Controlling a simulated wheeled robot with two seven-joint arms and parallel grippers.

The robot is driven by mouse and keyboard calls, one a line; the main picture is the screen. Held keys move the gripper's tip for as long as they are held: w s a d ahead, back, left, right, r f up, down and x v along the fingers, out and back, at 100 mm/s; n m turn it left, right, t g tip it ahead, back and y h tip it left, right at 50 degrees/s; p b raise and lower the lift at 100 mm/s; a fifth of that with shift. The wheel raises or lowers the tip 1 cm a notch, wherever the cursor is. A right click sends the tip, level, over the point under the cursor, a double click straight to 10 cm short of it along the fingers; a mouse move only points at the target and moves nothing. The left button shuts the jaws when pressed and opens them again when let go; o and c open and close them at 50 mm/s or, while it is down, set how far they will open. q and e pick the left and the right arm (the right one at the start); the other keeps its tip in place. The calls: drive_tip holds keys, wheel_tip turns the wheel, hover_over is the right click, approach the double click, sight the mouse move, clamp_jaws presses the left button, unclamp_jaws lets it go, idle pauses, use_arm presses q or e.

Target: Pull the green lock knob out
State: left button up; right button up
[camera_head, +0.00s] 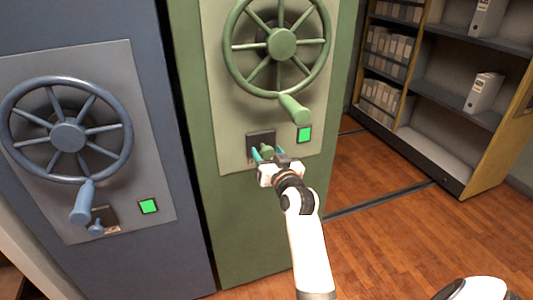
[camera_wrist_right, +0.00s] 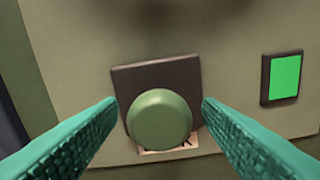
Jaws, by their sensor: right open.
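The green lock knob (camera_head: 266,149) sits on a dark square plate low on the green cabinet's panel. In the right wrist view the round knob (camera_wrist_right: 160,119) is in the middle, in front of its dark plate (camera_wrist_right: 130,82) and a partly covered label. My right gripper (camera_head: 269,154) is at the knob. Its two teal fingers are open, one on each side of the knob in the right wrist view (camera_wrist_right: 160,115), with a gap on both sides. My left gripper is not in view.
A green handwheel (camera_head: 282,44) with a protruding handle (camera_head: 294,109) is just above. A lit green square (camera_head: 305,134) is right of the knob. A blue cabinet (camera_head: 168,245) with its own wheel and knob stands left. Shelves (camera_head: 445,90) stand right, beyond open wooden floor.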

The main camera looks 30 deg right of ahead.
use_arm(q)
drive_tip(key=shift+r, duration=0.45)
use_arm(e)
drive_tip(key=shift+x, duration=0.85)
drive_tip(key=shift+c, duration=0.5)
